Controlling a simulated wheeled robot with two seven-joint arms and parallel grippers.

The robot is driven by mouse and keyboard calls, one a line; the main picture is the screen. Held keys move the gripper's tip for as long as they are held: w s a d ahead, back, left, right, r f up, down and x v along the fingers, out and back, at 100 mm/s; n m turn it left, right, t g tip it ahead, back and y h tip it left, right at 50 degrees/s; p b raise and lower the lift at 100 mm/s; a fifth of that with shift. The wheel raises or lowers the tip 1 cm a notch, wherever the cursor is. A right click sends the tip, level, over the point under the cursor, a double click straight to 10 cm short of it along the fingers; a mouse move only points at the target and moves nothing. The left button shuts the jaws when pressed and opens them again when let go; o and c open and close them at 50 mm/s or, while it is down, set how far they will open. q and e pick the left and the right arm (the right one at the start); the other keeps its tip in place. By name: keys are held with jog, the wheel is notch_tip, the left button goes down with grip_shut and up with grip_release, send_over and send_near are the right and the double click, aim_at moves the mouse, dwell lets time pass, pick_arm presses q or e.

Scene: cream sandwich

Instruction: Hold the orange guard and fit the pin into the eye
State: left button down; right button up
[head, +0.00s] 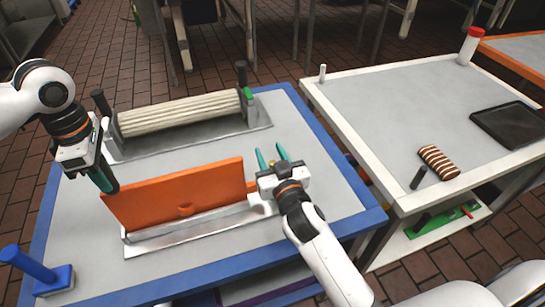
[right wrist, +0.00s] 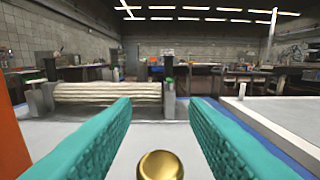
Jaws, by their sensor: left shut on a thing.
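The orange guard (head: 175,192) is a flat panel tilted up over a metal base (head: 160,243) on the blue-edged table. My left gripper (head: 107,184) is shut on the guard's upper left corner. My right gripper (head: 271,157) is just beyond the guard's right end, its teal fingers apart. In the right wrist view, a round brass-coloured knob (right wrist: 160,166) sits low between the open fingers; I cannot tell whether it is the pin's head or whether it is touched. The guard's orange edge also shows at the far left there (right wrist: 10,145). I cannot make out the eye.
A ribbed cream roller unit (head: 180,116) stands behind the guard. A blue post on a block (head: 48,280) is at the table's front left. A white-edged table (head: 400,105) on the right carries a striped roll (head: 438,162) and a black tray (head: 510,124).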

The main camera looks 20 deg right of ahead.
jog(key=shift+r, duration=0.35)
jog(key=s, duration=1.2)
jog(key=shift+r, duration=0.25)
pick_arm(q)
jog(key=c, duration=0.9)
grip_release()
jog(key=shift+c, duration=0.2)
notch_tip(320, 180, up, 9)
jog(key=p, duration=1.2)
jog(key=shift+p, duration=0.35)
pick_arm(e)
notch_tip(320, 180, up, 13)
jog(key=shift+f, duration=0.15)
pick_arm(q)
jog(key=shift+o, duration=0.5)
